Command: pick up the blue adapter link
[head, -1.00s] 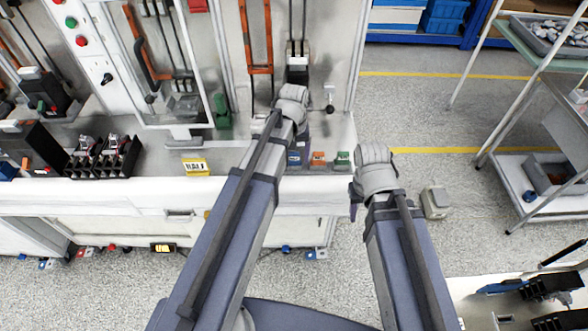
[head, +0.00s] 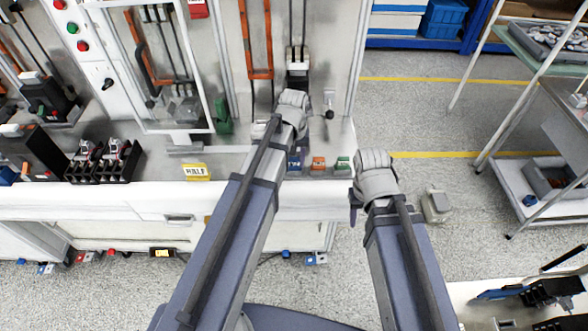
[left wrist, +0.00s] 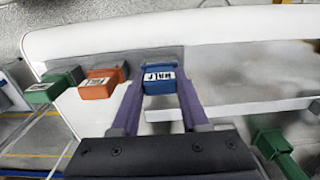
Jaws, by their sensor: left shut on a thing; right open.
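The blue adapter link (left wrist: 159,80), a small block with a white printed label, sits between the two purple fingers of my left gripper (left wrist: 158,92) in the left wrist view. The fingers are shut on it. In the head view the link (head: 294,162) shows just below my left gripper (head: 299,148), partly hidden by the wrist. It is at the bench's front edge, and I cannot tell whether it is clear of the grey strip (left wrist: 205,62). My right gripper (head: 354,205) is open, mostly hidden behind its wrist, right of the bench.
An orange block (head: 318,163) and a green block (head: 343,163) stand in a row right of the link. Panel switches and handles rise behind. Floor is open to the right; a shelf cart (head: 535,190) stands there.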

